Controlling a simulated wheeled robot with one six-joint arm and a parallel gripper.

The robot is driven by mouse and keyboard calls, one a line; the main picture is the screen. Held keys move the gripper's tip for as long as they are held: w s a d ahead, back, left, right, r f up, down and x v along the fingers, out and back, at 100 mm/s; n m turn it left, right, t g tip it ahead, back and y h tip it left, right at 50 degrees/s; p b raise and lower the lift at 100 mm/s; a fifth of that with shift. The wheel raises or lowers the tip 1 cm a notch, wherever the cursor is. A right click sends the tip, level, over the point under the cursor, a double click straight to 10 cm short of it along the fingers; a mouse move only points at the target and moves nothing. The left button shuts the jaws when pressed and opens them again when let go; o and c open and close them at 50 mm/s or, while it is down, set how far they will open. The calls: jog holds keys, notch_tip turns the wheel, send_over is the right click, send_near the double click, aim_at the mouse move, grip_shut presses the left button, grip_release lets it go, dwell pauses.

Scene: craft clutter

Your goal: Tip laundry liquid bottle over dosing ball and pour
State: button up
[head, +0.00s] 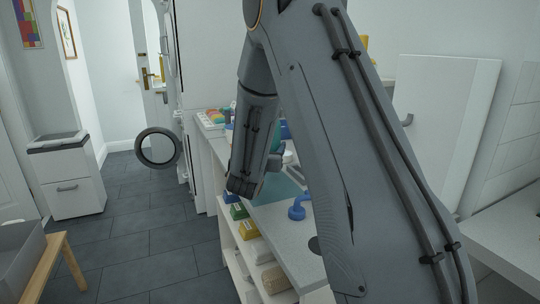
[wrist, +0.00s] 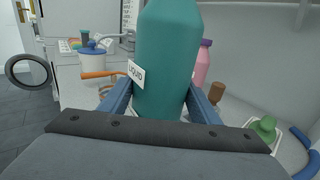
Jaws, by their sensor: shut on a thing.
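My gripper (wrist: 160,108) is shut on the teal laundry liquid bottle (wrist: 166,60), with a blue finger on each side of it. The bottle looks roughly upright, and a white label reading "LIQUID" (wrist: 137,73) is on its left side. In the head view my arm hides most of the gripper and bottle. I cannot surely identify the dosing ball; a small green rounded object (wrist: 264,128) sits in a pale tray at the right of the wrist view.
A pink bottle (wrist: 203,62) stands behind the teal one, with a brown cork-like piece (wrist: 216,92) nearby. A white pot with a blue lid (wrist: 92,55) and an orange-handled item (wrist: 101,74) are at left. A blue object (head: 297,209) stands on the counter's near part.

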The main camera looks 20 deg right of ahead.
jog(key=shift+r, duration=1.6)
jog(key=shift+w+r+p, duration=0.35)
jog(key=shift+w+p, duration=0.05)
jog(key=shift+w, duration=0.1)
jog(key=w+a+p, duration=0.2)
jog(key=w+p, duration=1.1)
jog(key=p, duration=0.1)
jog(key=shift+w+a, duration=0.15)
jog(key=shift+a+f+p, duration=0.1)
jog(key=shift+p, duration=0.3)
jog(key=shift+s+a+f+g+y+p, duration=0.7)
jog(key=shift+s+g+p, duration=0.25)
jog(key=shift+p, duration=1)
jog(key=shift+f, duration=0.1)
